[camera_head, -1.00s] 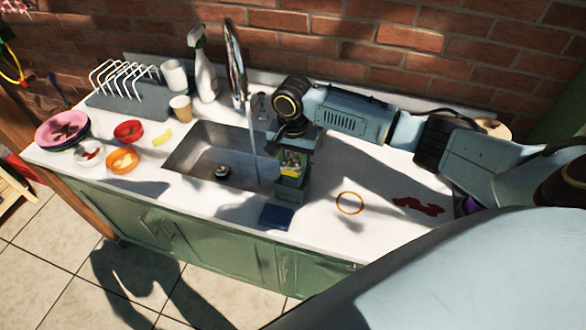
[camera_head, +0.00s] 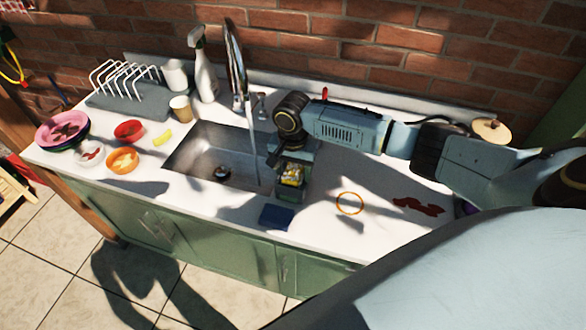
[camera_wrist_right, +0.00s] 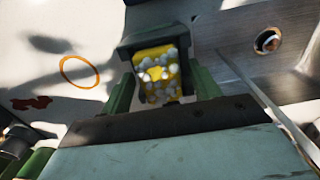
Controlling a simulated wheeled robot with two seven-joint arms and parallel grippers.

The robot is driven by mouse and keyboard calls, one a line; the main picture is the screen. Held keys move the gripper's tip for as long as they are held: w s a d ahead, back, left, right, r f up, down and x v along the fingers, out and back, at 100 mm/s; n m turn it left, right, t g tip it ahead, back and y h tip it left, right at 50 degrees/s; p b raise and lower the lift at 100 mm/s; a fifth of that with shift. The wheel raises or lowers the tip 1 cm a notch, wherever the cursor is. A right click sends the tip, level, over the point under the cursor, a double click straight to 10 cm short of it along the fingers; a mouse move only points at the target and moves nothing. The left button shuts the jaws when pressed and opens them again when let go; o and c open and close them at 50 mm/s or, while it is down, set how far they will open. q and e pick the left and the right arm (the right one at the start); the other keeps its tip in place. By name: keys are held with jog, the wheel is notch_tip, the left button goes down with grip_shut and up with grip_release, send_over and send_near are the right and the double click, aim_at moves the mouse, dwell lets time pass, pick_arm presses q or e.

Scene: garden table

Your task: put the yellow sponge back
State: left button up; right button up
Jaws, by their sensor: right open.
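The yellow sponge (camera_head: 292,174), speckled with white foam, is at the right edge of the sink. In the right wrist view the sponge (camera_wrist_right: 158,75) shows between the two green fingers of my right gripper (camera_wrist_right: 162,84). A dark green-grey holder-like piece (camera_wrist_right: 127,47) borders the sponge's far side; I cannot tell whether the sponge rests inside it. My right gripper (camera_head: 291,170) is open around the sponge and points down. Its wrist hides part of the counter behind. My left gripper is not in view.
The sink (camera_head: 205,157) with the running tap (camera_head: 236,65) is just left of my right gripper. A dark blue pad (camera_head: 276,216) lies at the counter's front. An orange ring (camera_head: 349,203) and a red stain (camera_head: 418,207) are to the right. Bowls (camera_head: 122,160) stand at left.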

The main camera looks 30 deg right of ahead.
aim_at(293, 171)
notch_tip(293, 171, up, 12)
jog(key=shift+r, duration=0.2)
dwell(0.4)
